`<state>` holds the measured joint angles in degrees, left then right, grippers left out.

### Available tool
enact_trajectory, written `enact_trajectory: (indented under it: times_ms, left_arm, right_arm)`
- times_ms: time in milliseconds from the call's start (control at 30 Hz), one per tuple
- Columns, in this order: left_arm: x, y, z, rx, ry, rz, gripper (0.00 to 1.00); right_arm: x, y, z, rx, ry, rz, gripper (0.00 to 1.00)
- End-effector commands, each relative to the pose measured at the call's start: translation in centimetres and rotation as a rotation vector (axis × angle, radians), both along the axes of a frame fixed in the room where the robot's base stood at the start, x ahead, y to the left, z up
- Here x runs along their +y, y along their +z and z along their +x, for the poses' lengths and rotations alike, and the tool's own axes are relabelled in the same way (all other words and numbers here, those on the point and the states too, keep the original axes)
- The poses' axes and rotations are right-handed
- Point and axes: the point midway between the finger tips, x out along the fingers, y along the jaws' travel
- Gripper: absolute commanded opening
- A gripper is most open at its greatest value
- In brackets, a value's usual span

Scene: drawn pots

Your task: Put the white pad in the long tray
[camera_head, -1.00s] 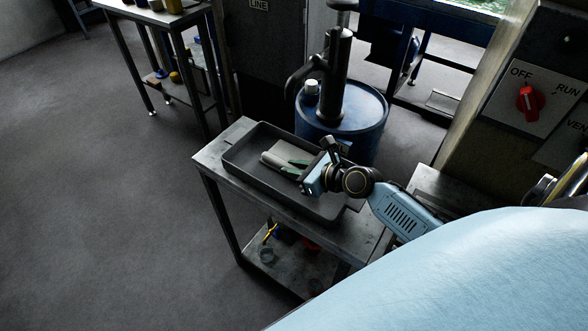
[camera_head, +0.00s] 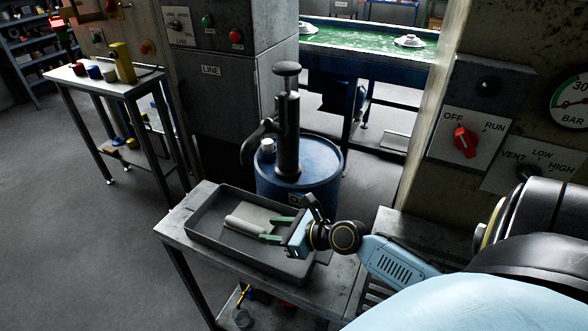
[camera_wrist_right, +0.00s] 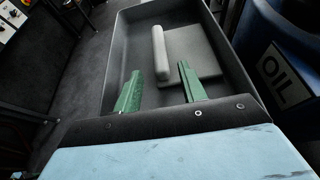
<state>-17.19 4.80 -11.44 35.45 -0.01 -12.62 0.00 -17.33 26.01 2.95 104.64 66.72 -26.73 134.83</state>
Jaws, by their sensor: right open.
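The white pad lies in the long tray. It shows as a flat pale sheet (camera_head: 258,213) with a thicker white roll along one side; the sheet also shows in the right wrist view (camera_wrist_right: 197,50). I cannot tell whether the roll (camera_wrist_right: 160,52) is part of it. The long dark grey tray (camera_head: 205,236) stands on a metal table; its rim shows in the right wrist view (camera_wrist_right: 114,60). My right gripper (camera_head: 272,229) is open over the tray, green fingers apart, with nothing between them. In the right wrist view its fingertips (camera_wrist_right: 160,82) are near the pad's close edge. My left gripper is out of view.
A blue oil drum (camera_head: 330,180) with a dark pump (camera_head: 288,135) stands behind the tray. A control panel (camera_head: 470,135) is at the right. A side table (camera_head: 90,78) with small containers stands at the back left. Floor at the left is clear.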

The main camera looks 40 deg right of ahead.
Motion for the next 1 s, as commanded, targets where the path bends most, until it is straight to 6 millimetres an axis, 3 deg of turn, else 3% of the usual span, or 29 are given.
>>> enact_trajectory:
  times_ms: [200,400,1000]
  left_arm:
    - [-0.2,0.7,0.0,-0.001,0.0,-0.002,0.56]
    - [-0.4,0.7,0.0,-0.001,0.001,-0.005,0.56]
    - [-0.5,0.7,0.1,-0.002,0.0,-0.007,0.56]
  right_arm:
    - [-1.5,1.7,-3.8,0.002,0.001,-0.001,0.41]
    - [-2.2,2.5,-5.6,-0.001,0.002,-0.001,0.41]
    - [-2.5,2.7,-5.9,-0.001,0.0,0.0,0.41]
